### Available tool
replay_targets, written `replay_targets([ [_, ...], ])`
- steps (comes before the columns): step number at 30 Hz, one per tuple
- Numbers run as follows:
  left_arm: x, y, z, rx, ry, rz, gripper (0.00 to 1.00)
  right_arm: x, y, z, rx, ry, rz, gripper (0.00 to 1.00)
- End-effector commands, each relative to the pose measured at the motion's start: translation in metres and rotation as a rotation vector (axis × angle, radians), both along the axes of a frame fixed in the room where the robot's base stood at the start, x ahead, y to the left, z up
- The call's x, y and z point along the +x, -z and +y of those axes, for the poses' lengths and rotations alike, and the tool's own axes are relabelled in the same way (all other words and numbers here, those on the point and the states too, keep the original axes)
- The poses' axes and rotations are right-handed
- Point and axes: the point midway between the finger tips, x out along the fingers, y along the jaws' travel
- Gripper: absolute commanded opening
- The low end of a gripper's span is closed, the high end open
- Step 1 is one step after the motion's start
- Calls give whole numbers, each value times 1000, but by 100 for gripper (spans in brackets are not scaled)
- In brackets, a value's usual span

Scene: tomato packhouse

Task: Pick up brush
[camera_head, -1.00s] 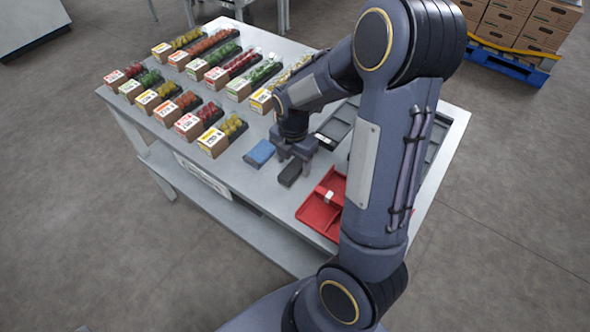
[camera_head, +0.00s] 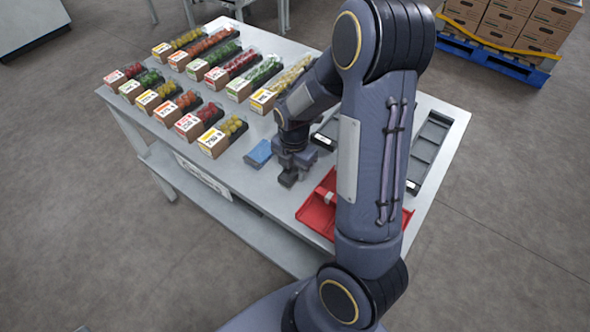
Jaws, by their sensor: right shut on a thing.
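The brush (camera_head: 287,181) is a small dark block near the front edge of the grey table, mostly covered by my right gripper in the head view. My right gripper (camera_head: 293,171) reaches down over it and is shut on it. I cannot tell whether the brush touches the table. My left gripper is not in view.
A blue block (camera_head: 259,152) lies just left of my right gripper. A red dustpan-like tray (camera_head: 315,216) lies to its right, partly behind my arm. Dark trays (camera_head: 428,150) lie on the right side. Rows of labelled tomato packs (camera_head: 213,143) fill the table's left and back.

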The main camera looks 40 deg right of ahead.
Motion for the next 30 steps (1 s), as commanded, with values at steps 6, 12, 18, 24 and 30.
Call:
replay_targets([
  [6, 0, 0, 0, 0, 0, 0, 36, 1, -4, 0, 0, 0, -3, 13],
  [12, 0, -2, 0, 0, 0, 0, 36, 2, -27, 0, 1, 0, -7, 13],
  [18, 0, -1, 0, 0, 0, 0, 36, -21, -71, -25, 0, 7, -11, 13],
  [24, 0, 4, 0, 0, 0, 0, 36, -55, -103, -59, -1, 9, -5, 13],
  [30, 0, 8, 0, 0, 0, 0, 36, -81, -120, -87, -1, 5, -4, 13],
])
